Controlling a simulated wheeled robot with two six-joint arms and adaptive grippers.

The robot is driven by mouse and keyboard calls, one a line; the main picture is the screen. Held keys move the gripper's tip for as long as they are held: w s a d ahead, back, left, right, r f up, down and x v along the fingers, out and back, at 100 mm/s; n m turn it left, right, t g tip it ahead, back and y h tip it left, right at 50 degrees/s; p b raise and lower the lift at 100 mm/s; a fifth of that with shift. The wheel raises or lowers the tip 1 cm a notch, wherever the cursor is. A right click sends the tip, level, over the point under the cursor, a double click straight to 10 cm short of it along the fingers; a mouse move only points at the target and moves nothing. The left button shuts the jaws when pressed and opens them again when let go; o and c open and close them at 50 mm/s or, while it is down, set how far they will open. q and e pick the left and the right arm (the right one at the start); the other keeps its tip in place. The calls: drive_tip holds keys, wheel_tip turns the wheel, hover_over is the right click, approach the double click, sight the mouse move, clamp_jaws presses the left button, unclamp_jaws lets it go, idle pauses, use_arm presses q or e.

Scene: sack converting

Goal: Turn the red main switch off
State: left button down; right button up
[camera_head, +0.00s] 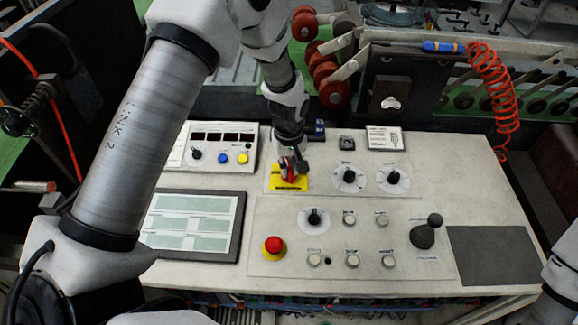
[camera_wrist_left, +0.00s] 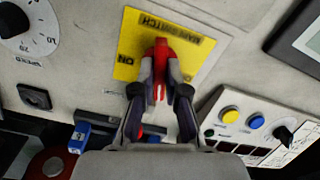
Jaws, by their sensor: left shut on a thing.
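The red main switch (camera_wrist_left: 160,48) sits on a yellow plate (camera_wrist_left: 127,68) on the sloping control panel. In the left wrist view the plate's lettering appears upside down, with "ON" readable beside the handle. My left gripper (camera_wrist_left: 162,75) is shut on the red handle, one finger on each side. In the head view the left gripper (camera_head: 291,166) comes down from above onto the yellow plate (camera_head: 289,187) and hides most of the switch. The handle lies roughly upright in the wrist view. My right gripper is out of view; only part of that arm shows at the right edge.
A red emergency button (camera_head: 274,246), a black joystick (camera_head: 430,230) and several knobs and buttons lie in front and to the right. A screen (camera_head: 193,225) and a small button box (camera_head: 221,146) are at the left. A grey pad (camera_head: 490,255) is at the right.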

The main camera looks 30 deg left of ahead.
use_arm(q)
drive_tip(key=n, duration=0.5)
drive_tip(key=shift+s+f, duration=0.1)
drive_tip(key=shift+f, duration=0.05)
drive_tip(key=shift+n, duration=0.4)
drive_tip(key=c, duration=1.2)
unclamp_jaws()
drive_tip(key=shift+a, duration=0.15)
wheel_tip(320, 180, up, 12)
drive_tip(key=shift+w+f, duration=0.1)
drive_tip(key=shift+w, duration=0.1)
